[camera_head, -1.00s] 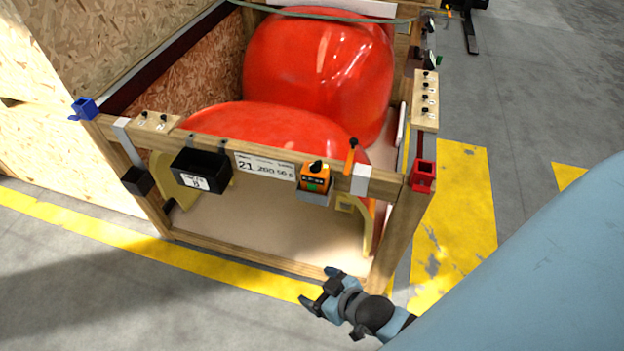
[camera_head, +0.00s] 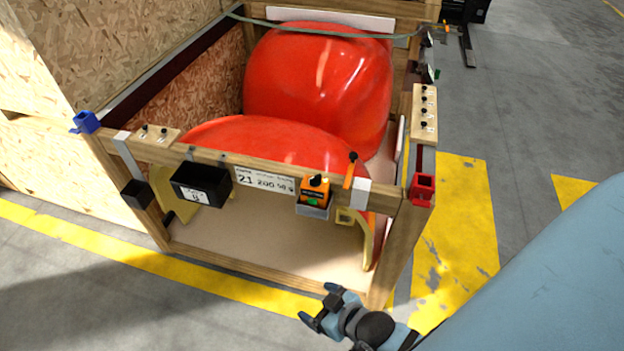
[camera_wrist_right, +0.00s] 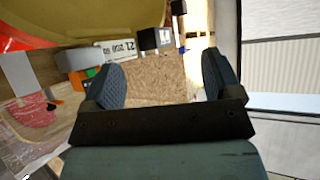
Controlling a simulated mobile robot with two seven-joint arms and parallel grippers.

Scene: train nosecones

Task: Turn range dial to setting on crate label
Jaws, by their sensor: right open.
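The range dial is a small black knob (camera_head: 317,181) on top of an orange box (camera_head: 315,190) with a green patch, mounted on the crate's front rail. The white crate label (camera_head: 265,181) sits left of it on the rail and reads "21 200" followed by smaller characters. In the right wrist view the label (camera_wrist_right: 121,48) and the orange box (camera_wrist_right: 92,72) show at the left, beyond a finger. My right gripper (camera_head: 318,304) is open and empty, below and in front of the rail, apart from the box. In the wrist view its padded fingers (camera_wrist_right: 165,80) stand wide apart. My left gripper is not in view.
The wooden crate holds large red nosecones (camera_head: 320,85). A black bin (camera_head: 200,186), an orange-handled tool (camera_head: 351,170), a red bracket (camera_head: 422,188) and a blue bracket (camera_head: 87,122) sit along its front. Floor in front is clear.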

